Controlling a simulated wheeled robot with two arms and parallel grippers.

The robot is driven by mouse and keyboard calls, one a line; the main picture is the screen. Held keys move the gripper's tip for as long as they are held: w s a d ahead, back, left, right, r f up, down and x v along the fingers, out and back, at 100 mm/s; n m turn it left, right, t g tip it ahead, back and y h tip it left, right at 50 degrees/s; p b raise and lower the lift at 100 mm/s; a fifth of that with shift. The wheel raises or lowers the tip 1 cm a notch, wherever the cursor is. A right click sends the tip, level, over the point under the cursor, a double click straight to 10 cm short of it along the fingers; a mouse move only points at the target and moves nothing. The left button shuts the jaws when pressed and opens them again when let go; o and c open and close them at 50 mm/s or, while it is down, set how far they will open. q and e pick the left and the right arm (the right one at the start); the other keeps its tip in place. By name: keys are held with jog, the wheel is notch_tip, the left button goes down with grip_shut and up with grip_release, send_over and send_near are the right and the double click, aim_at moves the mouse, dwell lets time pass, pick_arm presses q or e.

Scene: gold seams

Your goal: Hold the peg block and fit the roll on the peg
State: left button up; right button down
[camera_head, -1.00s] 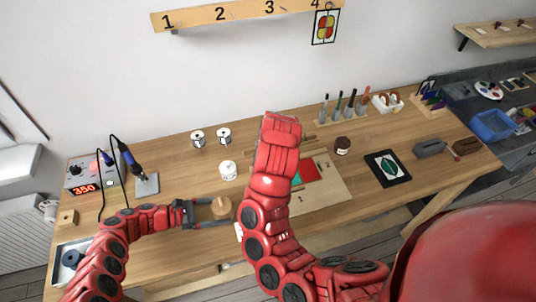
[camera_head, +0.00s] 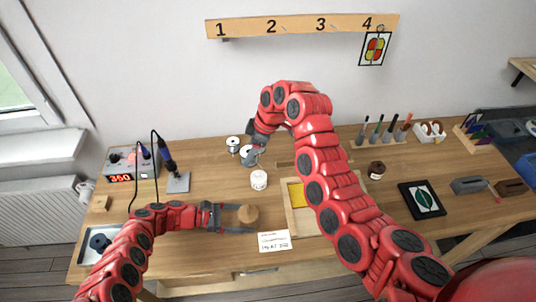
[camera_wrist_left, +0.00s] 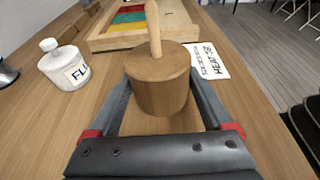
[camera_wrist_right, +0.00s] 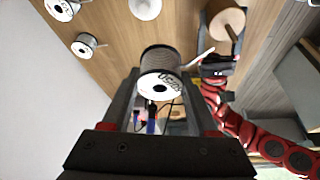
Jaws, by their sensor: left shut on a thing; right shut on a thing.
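The peg block is a round wooden block (camera_head: 248,214) with a thin upright wooden peg (camera_wrist_left: 153,27). My left gripper (camera_head: 229,216) is shut on the block, with one finger on each side in the left wrist view (camera_wrist_left: 159,100). The peg stands free above the fingers. My right gripper (camera_wrist_right: 160,92) is shut on a roll (camera_wrist_right: 161,72), a dark-wound spool with a white printed end face. In the right wrist view the roll is apart from the block (camera_wrist_right: 226,17), which is up and to the right. In the head view the right gripper (camera_head: 254,158) is behind the block, near the spools.
Other spools (camera_wrist_right: 85,45) (camera_head: 233,143) stand on the table. A white lidded jar (camera_head: 259,180) stands between the right gripper and the block. A framed board with coloured panels (camera_head: 297,195) and a printed card (camera_head: 274,241) lie close by. A soldering station (camera_head: 127,166) stands at left.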

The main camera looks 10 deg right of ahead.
jog(key=s+a+n+g, duration=0.1)
jog(key=a+n+g, duration=0.15)
jog(key=n, duration=0.25)
jog(key=n+g+h, duration=0.3)
jog(key=n, duration=0.9)
send_over(247, 206)
jog(key=shift+w+f, duration=0.3)
jog(key=shift+f, duration=0.25)
jog(key=shift+s+f+n, duration=0.1)
jog(key=shift+f+n, duration=0.2)
jog(key=shift+f, duration=1.8)
jog(key=shift+f, duration=2.7)
grip_release()
